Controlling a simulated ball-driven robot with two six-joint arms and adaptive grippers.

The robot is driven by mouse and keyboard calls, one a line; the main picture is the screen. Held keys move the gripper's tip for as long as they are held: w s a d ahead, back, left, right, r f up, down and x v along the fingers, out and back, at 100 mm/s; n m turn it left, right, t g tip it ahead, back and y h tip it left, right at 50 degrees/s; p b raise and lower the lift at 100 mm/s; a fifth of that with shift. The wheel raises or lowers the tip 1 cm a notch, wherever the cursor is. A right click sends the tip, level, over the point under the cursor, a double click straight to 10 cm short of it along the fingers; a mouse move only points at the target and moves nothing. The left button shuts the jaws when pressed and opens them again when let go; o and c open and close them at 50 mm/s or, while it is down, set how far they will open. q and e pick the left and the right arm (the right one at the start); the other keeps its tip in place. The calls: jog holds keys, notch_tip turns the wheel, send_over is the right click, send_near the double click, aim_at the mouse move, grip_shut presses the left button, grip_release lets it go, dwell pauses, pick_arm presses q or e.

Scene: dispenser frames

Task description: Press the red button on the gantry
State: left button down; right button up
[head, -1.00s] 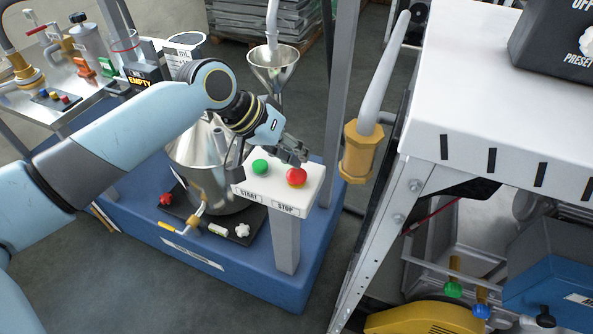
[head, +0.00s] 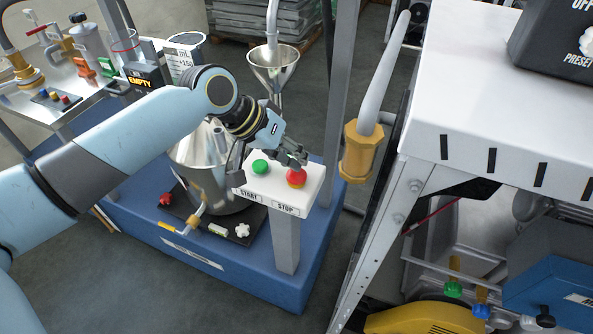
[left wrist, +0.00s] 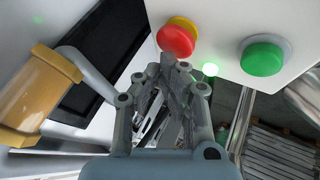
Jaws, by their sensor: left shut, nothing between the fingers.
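The red button (head: 296,178), with a yellow collar, sits on the white control box (head: 250,188) above the label STOP. It also shows at the top of the left wrist view (left wrist: 178,36). My left gripper (head: 298,161) is shut and empty, its fingertips at the upper, far edge of the red button. In the left wrist view the closed fingertips (left wrist: 178,62) overlap the button's lower part. I cannot tell whether they touch it. The green button (head: 260,167) above START is to its left, and also shows in the left wrist view (left wrist: 262,55). My right gripper is not in view.
A steel vessel (head: 203,158) stands behind the box on the blue base (head: 265,272). A steel funnel (head: 272,66) hangs beyond the arm. A grey pipe with a brass-coloured end (head: 360,152) and a white-topped table (head: 490,110) are close on the right.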

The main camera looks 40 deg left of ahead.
pick_arm(q)
jog(key=shift+f, duration=0.45)
dwell(0.6)
jog(key=shift+r+p, duration=0.9)
jog(key=shift+p, duration=0.05)
jog(key=shift+r, duration=0.1)
notch_tip(320, 180, up, 5)
jog(key=p, duration=0.5)
dwell(0.6)
